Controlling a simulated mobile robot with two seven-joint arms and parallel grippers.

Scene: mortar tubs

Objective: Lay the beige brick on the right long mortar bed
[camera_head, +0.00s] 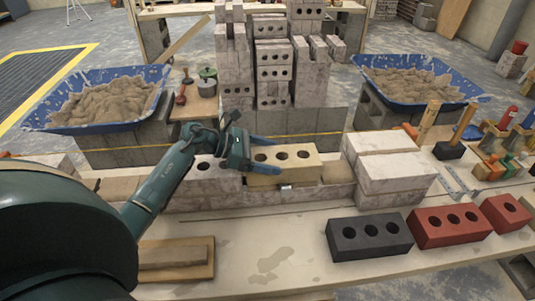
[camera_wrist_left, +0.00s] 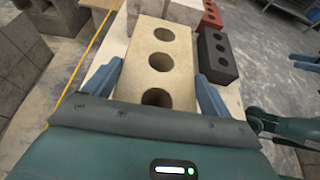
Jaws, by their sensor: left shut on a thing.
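The beige brick (camera_head: 283,156) has three round holes in its top and lies level in my left gripper (camera_head: 264,156). The blue fingers are shut on its two long sides; the brick also fills the middle of the left wrist view (camera_wrist_left: 158,47). In the head view it is over the low wall, between a pale holed block (camera_head: 205,180) and stacked pale blocks (camera_head: 392,168). A brownish strip, apparently the right mortar bed (camera_head: 338,173), shows just right of the brick. Whether the brick touches the bed underneath is hidden.
A dark brick (camera_head: 368,240) and red bricks (camera_head: 450,227) lie on the front ledge. Two blue mortar tubs (camera_head: 95,125) (camera_head: 415,80) stand behind the wall at left and right. Tall block stacks (camera_head: 305,80) rise behind the brick. Hammers and clamps lie at the right.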

